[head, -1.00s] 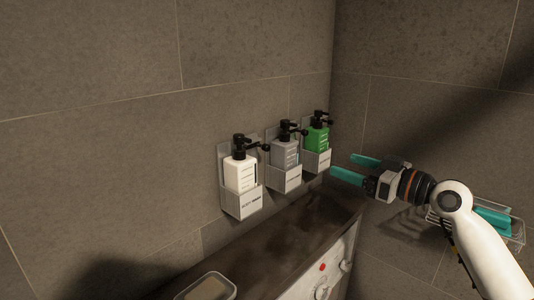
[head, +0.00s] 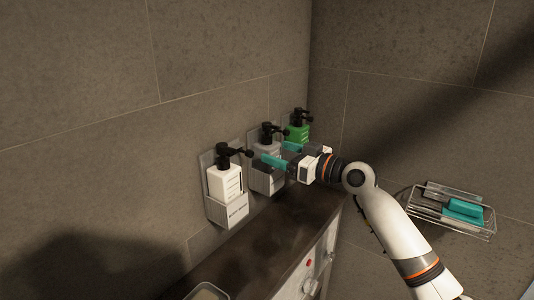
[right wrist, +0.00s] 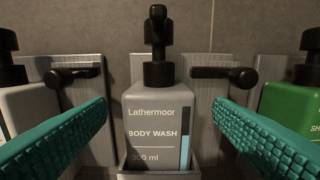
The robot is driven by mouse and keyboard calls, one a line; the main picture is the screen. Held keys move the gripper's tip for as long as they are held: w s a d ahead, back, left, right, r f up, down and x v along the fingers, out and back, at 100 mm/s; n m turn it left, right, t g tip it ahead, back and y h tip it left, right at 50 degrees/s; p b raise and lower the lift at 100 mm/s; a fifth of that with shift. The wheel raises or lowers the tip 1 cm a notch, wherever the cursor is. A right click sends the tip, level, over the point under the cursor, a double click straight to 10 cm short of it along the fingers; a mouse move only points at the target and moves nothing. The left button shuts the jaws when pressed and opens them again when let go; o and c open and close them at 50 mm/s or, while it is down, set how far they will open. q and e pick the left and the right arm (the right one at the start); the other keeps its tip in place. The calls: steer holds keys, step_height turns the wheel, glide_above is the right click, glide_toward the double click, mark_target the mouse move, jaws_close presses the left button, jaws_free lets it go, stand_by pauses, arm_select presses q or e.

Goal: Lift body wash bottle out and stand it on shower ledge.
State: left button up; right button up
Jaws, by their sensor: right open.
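The grey body wash bottle (head: 264,149), with a black pump, stands upright in the middle wall holder (head: 267,183). Its label, reading BODY WASH, faces me in the right wrist view (right wrist: 157,112). My right gripper (head: 281,153) is open in front of it. In the right wrist view, the teal fingers stand apart, one on each side of the bottle, with visible gaps to it. The holder hides the bottle's base. The dark ledge (head: 255,238) runs below the holders. My left gripper is not in view.
A white bottle (head: 224,182) stands in the left holder and a green bottle (head: 298,132) in the right one, both close beside. A soap dish (head: 207,292) sits at the ledge's near end. A wire basket (head: 455,215) hangs on the right wall. The ledge's middle is clear.

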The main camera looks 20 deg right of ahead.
mark_target(276, 151)
steer(key=shift+p+x, duration=0.45)
steer(key=shift+x, duration=0.8)
steer(key=shift+w+a, duration=0.25)
steer(key=c, duration=1.2)
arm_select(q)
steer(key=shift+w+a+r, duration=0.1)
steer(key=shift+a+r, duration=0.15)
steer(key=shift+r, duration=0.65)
arm_select(e)
steer(key=shift+c, duration=0.2)
steer(key=shift+r, duration=0.1)
